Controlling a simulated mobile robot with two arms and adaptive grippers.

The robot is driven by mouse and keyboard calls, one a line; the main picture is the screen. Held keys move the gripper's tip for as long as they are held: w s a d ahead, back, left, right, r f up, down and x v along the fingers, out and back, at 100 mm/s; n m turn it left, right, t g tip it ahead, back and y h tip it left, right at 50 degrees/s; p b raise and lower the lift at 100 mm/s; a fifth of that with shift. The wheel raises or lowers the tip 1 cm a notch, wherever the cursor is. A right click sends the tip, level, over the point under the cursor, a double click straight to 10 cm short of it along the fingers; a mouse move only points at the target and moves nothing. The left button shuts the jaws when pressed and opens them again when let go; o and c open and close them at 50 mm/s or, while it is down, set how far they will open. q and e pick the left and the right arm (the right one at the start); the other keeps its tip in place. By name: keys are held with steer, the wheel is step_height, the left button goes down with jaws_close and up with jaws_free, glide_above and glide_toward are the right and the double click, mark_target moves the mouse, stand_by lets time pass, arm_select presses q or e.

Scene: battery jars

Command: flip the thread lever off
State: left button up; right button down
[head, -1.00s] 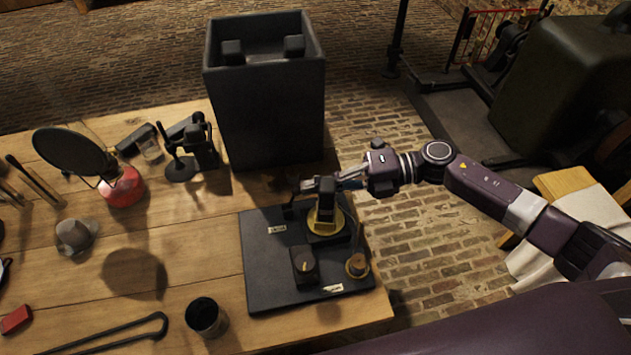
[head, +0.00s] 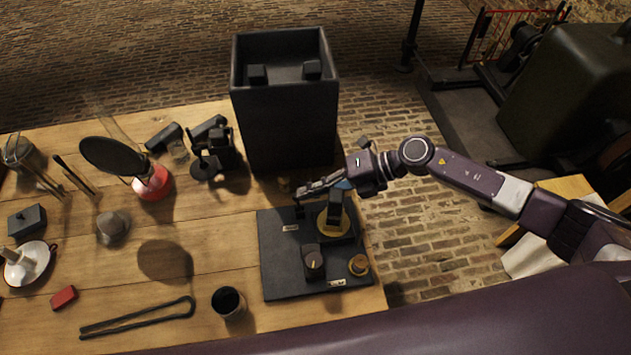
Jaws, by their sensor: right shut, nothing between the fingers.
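A dark board (head: 277,265) lies at the right front corner of the wooden table. It carries a black upright piece on a brass disc (head: 330,226), a black knob block (head: 313,262), a small brass knob (head: 359,265) and two pale labels. A small dark post, which may be the thread lever (head: 299,211), stands at the board's back left edge, above one label (head: 290,228). My right gripper (head: 301,192) is shut and empty, its fingertips just over this post. I cannot tell whether they touch, or which way the lever is set. My left gripper is out of view.
A tall dark open box (head: 285,125) stands right behind the board. A round dark mirror on a red base (head: 152,184), a black stand (head: 207,165), a dark cup (head: 228,302) and tongs (head: 140,318) lie to the left.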

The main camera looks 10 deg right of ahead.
steer(key=shift+a+r+p, duration=0.1)
steer(key=shift+a+p, duration=0.2)
steer(key=shift+a, duration=0.4)
steer(key=shift+r+p, duration=0.8)
steer(key=shift+r, duration=0.1)
